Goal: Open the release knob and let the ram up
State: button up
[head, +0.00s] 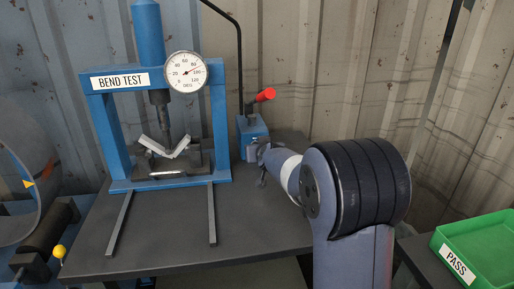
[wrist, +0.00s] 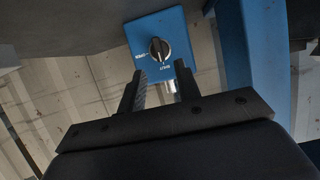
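The blue bend-test press (head: 105,135) stands on the bench. Its ram (head: 158,98) is down, its tip in the V of a bent metal strip (head: 178,149). The blue pump box (head: 253,128) stands right of the press. In the head view my gripper (head: 263,160) is beside the pump box, and the knob cannot be made out.
A dial gauge (head: 186,72) is on the press, its needle pointing up and right. A green PASS tray (head: 480,240) is at right. The front of the bench (head: 165,255) is clear.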

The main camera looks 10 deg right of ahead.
jog(key=shift+p+x, duration=0.4)
jog(key=shift+x, duration=2.4)
jog(key=shift+c, duration=0.2)
jog(key=c, duration=0.6)
